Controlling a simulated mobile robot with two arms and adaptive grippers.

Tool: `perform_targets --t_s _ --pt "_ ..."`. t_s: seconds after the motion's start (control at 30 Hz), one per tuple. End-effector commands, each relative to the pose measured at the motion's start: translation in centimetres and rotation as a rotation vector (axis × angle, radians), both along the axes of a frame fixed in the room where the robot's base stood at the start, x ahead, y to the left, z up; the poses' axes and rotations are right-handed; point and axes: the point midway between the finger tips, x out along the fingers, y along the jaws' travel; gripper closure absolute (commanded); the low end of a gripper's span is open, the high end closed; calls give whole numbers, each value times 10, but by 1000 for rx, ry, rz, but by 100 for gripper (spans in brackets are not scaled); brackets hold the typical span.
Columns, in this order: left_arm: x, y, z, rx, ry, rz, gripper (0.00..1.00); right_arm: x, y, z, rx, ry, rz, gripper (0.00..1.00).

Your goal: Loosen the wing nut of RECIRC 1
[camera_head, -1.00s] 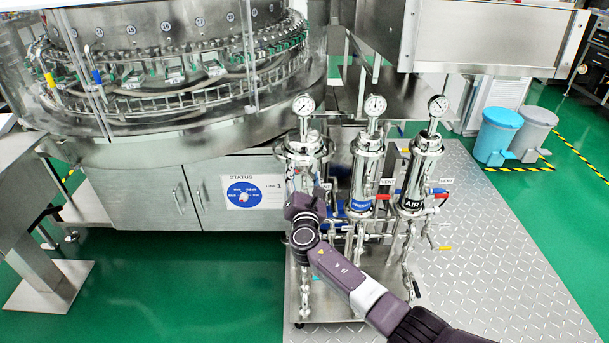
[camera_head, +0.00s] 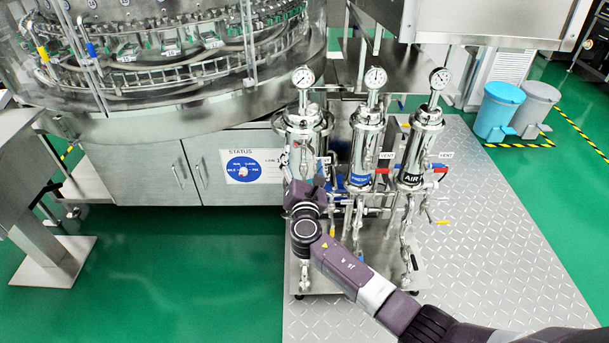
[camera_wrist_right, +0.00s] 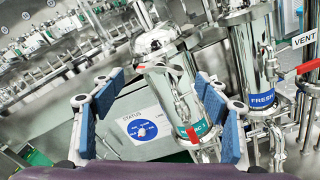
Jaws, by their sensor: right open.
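The leftmost steel filter housing (camera_head: 304,122) stands upright on the skid, with a gauge on top. In the right wrist view the housing (camera_wrist_right: 172,88) shows tilted, with a blue-green label ending in "C 1" (camera_wrist_right: 198,131). A clamp band seems to circle its upper part; I cannot make out the wing nut clearly. My right gripper (camera_head: 304,186) is in front of this housing's lower part and hides some of it. In the wrist view the right gripper (camera_wrist_right: 155,105) is open, its blue-padded fingers apart and nothing held between them. My left gripper is not in view.
Pipes and valves fill the area below the housings.

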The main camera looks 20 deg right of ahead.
Motion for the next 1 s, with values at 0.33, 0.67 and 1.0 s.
perform_targets --t_s 0.33,0.67,1.0 --pt "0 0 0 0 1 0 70 -54 15 -1 0 1 0 32" --pt "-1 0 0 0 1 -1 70 -65 18 0 -1 1 -1 32" --pt "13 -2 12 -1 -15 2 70 -61 18 -3 104 -28 -2 56"
